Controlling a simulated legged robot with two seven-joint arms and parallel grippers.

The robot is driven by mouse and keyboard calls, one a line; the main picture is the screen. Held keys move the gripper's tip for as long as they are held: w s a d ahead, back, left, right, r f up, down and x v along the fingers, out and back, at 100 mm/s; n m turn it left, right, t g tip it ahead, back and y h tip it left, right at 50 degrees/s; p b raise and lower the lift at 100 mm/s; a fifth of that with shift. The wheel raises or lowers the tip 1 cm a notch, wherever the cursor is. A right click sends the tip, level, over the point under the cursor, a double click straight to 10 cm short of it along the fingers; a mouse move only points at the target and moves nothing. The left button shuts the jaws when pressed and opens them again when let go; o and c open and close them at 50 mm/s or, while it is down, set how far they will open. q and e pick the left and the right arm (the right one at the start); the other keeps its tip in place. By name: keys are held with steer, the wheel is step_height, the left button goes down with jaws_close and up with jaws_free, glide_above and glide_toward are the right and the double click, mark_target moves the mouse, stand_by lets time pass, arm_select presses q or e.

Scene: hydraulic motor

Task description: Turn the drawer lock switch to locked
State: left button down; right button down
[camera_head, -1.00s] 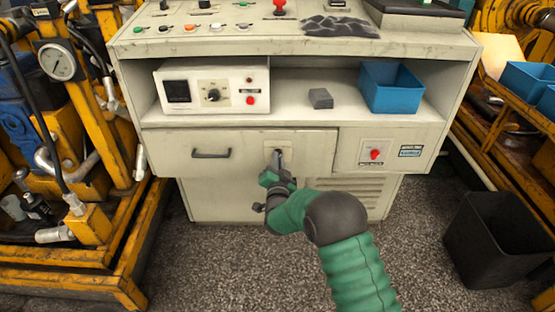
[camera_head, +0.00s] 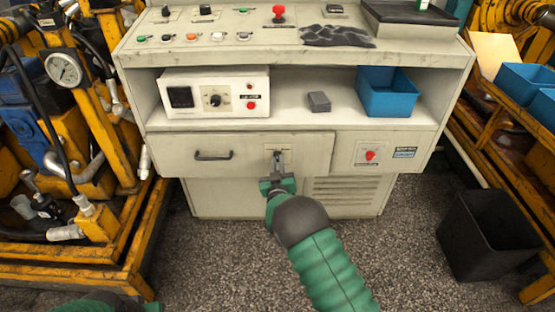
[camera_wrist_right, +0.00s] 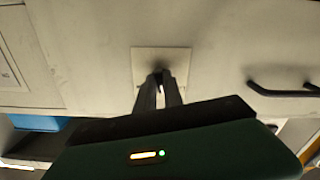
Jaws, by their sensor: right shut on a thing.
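The drawer (camera_head: 225,160) with its dark handle (camera_head: 213,155) is closed in the cabinet front. The lock switch sits on a small light plate (camera_wrist_right: 160,62) at the drawer's right part; the plate also shows in the head view (camera_head: 280,148). My right gripper (camera_head: 279,157) reaches the plate from the front. In the wrist view its fingers (camera_wrist_right: 160,80) are shut on the lock switch, of which only a dark bit shows between the tips. The fingers hide the switch's position. My left gripper is not in view; only a green part of mine shows at the bottom left.
A red switch (camera_head: 369,156) is on the panel right of the drawer. The shelf above holds a white control box (camera_head: 215,92), a grey block (camera_head: 319,101) and a blue bin (camera_head: 387,92). A black bin (camera_head: 487,235) stands at the right on the floor.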

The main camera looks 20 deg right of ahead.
steer(key=shift+n+p, duration=1)
steer(key=shift+n, duration=2)
steer(key=shift+f, duration=0.1)
steer(key=shift+a, duration=0.1)
steer(key=c, duration=1.5)
jaws_free()
steer(key=shift+o, duration=0.2)
steer(key=shift+s, duration=0.1)
